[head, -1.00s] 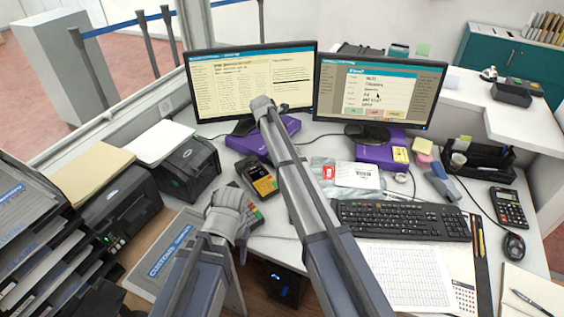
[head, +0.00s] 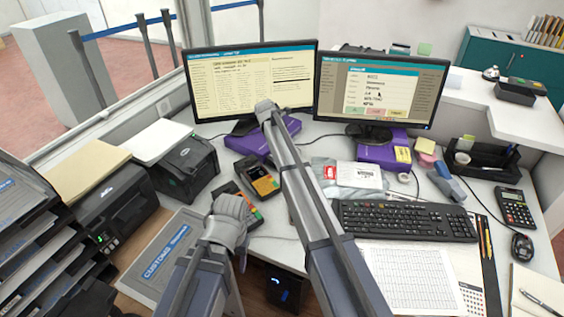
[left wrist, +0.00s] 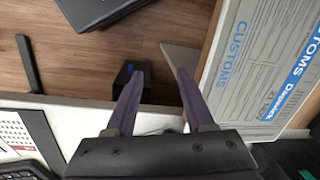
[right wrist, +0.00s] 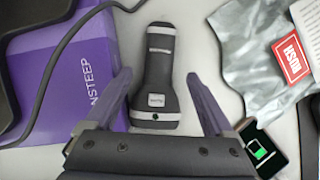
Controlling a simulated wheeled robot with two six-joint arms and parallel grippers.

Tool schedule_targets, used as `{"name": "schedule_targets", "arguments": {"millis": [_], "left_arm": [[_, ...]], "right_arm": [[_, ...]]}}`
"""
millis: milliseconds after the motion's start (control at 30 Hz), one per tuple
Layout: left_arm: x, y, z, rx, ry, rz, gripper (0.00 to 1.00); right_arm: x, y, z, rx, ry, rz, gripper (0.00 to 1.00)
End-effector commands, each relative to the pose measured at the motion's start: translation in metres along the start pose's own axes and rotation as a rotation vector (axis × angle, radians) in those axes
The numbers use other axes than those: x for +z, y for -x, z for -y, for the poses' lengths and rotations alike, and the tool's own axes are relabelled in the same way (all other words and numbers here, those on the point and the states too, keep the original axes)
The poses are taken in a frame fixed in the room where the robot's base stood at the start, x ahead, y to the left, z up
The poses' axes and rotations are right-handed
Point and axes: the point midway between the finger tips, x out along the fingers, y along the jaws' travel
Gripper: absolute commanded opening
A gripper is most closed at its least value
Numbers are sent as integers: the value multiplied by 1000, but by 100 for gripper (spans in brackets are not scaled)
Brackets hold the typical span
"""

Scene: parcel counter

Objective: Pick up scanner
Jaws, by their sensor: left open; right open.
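The scanner (right wrist: 155,85) is dark grey with light bands and lies on the white counter in the right wrist view. Its wide end is nearer my gripper. My right gripper (right wrist: 158,76) is open, with a finger on either side of the scanner in the picture; I see no contact. In the head view I cannot make out the scanner; my right arm blocks part of the counter. My left gripper (head: 240,255) is open and empty near the counter's front edge. Its spread fingers show in the left wrist view (left wrist: 158,74).
A purple box (right wrist: 65,75) lies left of the scanner and a silver bag (right wrist: 245,50) with a red label lies right. A small device (right wrist: 268,150) with a green screen is at lower right. The customs board (left wrist: 250,75) is beside my left gripper. A keyboard (head: 400,220) lies right.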

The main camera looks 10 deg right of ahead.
Motion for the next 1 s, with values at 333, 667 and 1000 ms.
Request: {"name": "schedule_targets", "arguments": {"millis": [333, 667, 1000], "left_arm": [[-2, -35, -3, 0, 0, 0, 53], [-2, -33, -3, 0, 0, 0, 53], [-2, -33, -3, 0, 0, 0, 53]], "right_arm": [[1, -38, -2, 0, -1, 0, 88], [1, -36, -2, 0, -1, 0, 73], [1, -36, -2, 0, -1, 0, 35]]}}
